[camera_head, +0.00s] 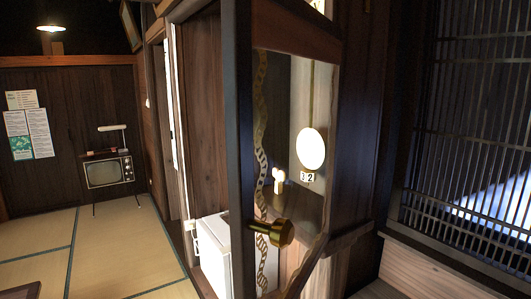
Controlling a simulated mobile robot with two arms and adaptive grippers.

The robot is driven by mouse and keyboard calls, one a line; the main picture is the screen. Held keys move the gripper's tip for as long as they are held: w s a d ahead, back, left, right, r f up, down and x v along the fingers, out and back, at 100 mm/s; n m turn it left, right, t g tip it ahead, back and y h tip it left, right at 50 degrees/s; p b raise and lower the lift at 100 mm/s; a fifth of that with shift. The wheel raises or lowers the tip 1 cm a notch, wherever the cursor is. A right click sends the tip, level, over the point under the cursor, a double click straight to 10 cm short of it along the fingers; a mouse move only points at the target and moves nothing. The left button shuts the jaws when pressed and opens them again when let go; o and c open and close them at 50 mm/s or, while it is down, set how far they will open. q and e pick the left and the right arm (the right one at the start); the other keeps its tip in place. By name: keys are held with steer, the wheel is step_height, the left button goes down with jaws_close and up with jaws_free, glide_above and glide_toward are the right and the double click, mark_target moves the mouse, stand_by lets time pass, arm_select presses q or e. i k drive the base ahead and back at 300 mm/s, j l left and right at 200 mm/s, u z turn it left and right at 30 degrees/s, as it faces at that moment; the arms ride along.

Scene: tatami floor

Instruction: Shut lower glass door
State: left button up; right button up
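A tall dark wooden case with a glass-fronted lower part stands close in the middle of the head view. Its lower glass door (240,150) shows a dark upright frame edge and a pane with a gold twisted pattern (262,170) along one side. A brass knob (270,233) sticks out near the pane's lower part. A bright round pendulum disc (310,149) hangs on a rod, with a small "32" tag (307,177) below it. The door's exact opening angle is hard to tell from this view. Neither of my grippers shows.
A slatted wooden screen (470,130) stands at the right above a wooden ledge (440,275). A white box-like unit (213,255) stands behind the case. An old television (109,172) stands by the far wall. Tatami floor (110,245) is open at left.

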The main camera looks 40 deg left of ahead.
mark_target(294, 28)
steer(key=u, duration=1)
steer(key=k+l, duration=0.3)
steer(key=l+z, duration=0.05)
steer(key=l, duration=0.05)
